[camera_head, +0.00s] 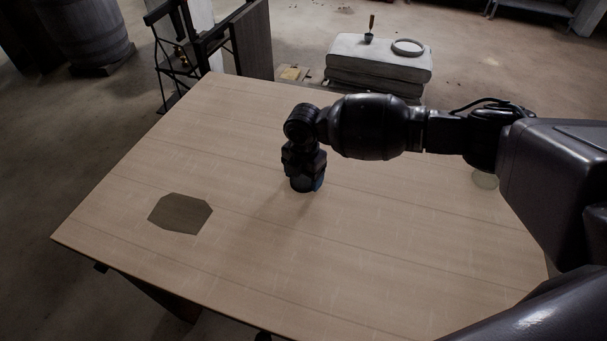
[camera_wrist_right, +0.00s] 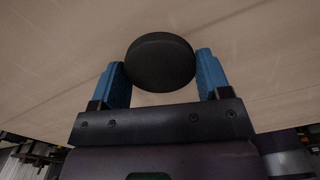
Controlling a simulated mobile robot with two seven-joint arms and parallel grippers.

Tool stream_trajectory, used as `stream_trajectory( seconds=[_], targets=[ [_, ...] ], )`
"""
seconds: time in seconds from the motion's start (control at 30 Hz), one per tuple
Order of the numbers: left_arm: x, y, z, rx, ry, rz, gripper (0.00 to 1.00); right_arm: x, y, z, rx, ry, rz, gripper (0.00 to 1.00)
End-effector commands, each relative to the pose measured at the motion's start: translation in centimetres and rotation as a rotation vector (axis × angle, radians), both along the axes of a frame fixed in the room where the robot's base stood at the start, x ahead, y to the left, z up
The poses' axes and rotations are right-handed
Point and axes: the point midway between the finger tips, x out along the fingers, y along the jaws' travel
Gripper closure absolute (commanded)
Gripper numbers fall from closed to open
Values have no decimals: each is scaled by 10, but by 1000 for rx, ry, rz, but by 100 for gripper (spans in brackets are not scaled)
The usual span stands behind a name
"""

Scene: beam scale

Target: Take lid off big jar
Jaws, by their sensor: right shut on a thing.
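My right gripper (camera_head: 305,186) points down over the middle of the table in the head view. In the right wrist view its blue fingers (camera_wrist_right: 161,84) are shut on a round black lid (camera_wrist_right: 160,62), one finger on each side. No jar shows under the lid there. Whether the lid touches the table, I cannot tell. A pale, glass-like round thing (camera_head: 485,180), perhaps the big jar, stands at the table's right side in the head view, partly hidden by my right arm. My left gripper is not in view.
The wooden table (camera_head: 250,270) is mostly bare. A dark eight-sided mat (camera_head: 181,214) lies on its left part. Beyond the far edge stand a stack of pale slabs (camera_head: 378,70) and a dark metal frame (camera_head: 250,40). My right arm covers the table's right side.

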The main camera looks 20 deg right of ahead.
Motion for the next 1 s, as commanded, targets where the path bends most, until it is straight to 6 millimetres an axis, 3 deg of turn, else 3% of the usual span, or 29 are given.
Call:
stream_trajectory(
  seconds=[0.27,0.3,0.47,0.77,1.0],
  targets=[
    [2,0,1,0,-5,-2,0,0,0,-2,0,0,0,58],
    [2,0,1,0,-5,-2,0,0,0,-2,1,-1,0,27],
    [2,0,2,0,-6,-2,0,0,0,-2,1,-1,0,4],
    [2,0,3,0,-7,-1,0,0,0,1,0,-1,0,4],
    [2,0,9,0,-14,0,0,1,0,29,1,-6,0,4]
  ],
)
